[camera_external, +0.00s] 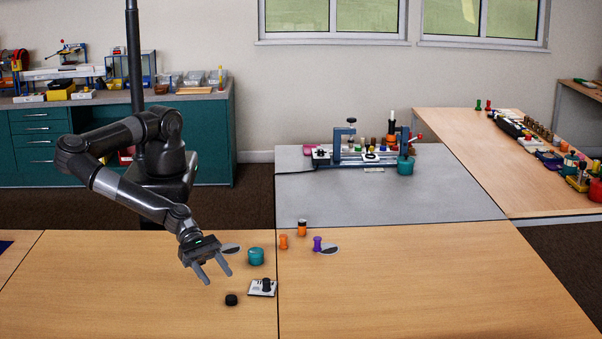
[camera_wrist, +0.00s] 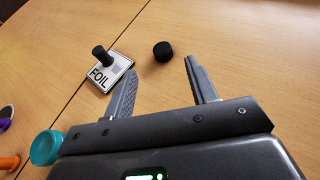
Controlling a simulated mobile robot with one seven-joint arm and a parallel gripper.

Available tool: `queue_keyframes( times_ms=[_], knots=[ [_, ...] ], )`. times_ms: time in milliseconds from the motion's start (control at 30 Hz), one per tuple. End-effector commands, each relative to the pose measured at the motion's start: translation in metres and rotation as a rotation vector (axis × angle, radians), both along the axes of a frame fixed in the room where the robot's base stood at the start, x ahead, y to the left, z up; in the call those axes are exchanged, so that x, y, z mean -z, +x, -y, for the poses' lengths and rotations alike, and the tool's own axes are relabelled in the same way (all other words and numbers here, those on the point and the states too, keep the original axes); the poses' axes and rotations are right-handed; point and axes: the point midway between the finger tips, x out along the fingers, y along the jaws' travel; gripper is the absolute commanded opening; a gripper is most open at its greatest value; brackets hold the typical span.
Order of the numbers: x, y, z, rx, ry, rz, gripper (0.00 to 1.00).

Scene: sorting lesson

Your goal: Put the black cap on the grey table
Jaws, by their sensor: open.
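The black cap (camera_external: 231,300) is a small, short black cylinder on the wooden table at the front, left of the table seam. In the wrist view the black cap (camera_wrist: 163,51) lies ahead of my gripper, between the lines of the two fingers but beyond their tips. My gripper (camera_external: 217,279) is open and empty, above the wooden table and near the cap, not touching it. In the wrist view my gripper (camera_wrist: 160,65) shows both fingers apart. The grey table (camera_external: 400,200) stands at the back centre, behind the wooden tables.
A white FOIL plate (camera_external: 257,291) with a black knob lies right of the cap. A teal pot (camera_external: 256,256), orange pegs (camera_external: 283,242) and a purple peg (camera_external: 318,243) stand nearby. A blue-framed rack (camera_external: 365,155) fills the grey table's back; its front is clear.

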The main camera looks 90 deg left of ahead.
Motion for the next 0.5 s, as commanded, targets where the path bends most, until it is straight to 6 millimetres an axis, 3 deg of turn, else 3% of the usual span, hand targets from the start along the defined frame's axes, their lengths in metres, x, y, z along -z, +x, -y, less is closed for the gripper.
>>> queue_keyframes(
  times_ms=[500],
  knots=[
    [0.028,0.029,0.042,-0.003,-0.001,-0.001,0.52]
  ],
)
